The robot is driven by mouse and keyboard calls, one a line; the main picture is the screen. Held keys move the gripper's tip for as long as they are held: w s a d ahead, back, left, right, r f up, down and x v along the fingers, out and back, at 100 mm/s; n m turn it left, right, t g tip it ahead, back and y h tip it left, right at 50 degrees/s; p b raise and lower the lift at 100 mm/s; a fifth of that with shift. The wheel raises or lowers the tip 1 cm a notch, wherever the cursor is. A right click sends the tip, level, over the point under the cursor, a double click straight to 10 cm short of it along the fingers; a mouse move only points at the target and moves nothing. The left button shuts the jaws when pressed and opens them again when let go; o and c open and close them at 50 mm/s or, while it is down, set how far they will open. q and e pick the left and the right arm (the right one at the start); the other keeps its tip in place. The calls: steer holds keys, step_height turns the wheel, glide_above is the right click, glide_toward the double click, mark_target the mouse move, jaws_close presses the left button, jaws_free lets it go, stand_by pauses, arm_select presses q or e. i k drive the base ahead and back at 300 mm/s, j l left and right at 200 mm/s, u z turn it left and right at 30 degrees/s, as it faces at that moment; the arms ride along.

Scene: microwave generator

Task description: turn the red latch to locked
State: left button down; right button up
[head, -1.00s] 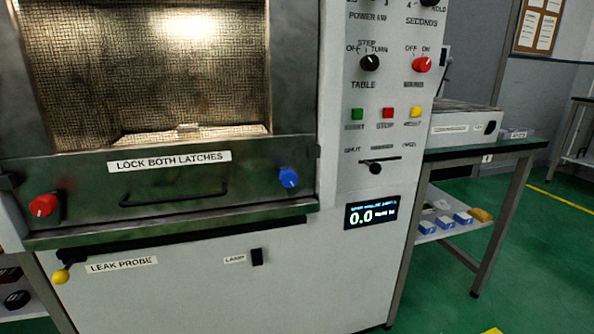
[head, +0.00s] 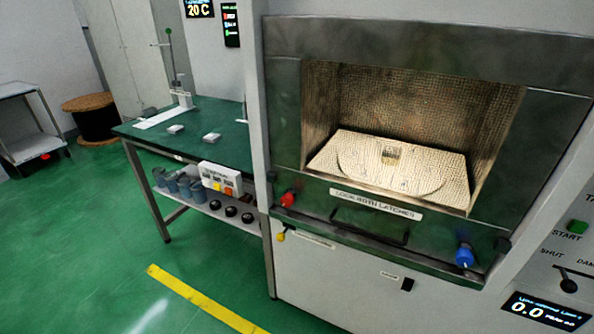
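The red latch (head: 288,199) is a small red knob at the left end of the lower metal door panel of the microwave generator (head: 330,235). The matching blue latch (head: 464,256) is at the right end of the same panel. A label (head: 376,204) reading "LOCK BOTH LATCHES" sits between them, above a dark bar handle (head: 368,228). The knob's pointing direction is too small to tell. Neither of my grippers shows in the head view.
A green-topped bench (head: 200,137) with small parts and a lower shelf stands left of the machine. A yellow knob (head: 281,237) is below the red latch. The green floor (head: 90,250) at left is clear, with a yellow line (head: 205,300). A cable reel (head: 95,117) stands farther back.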

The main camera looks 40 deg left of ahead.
mark_target(287, 200)
steer(key=u, duration=1.2)
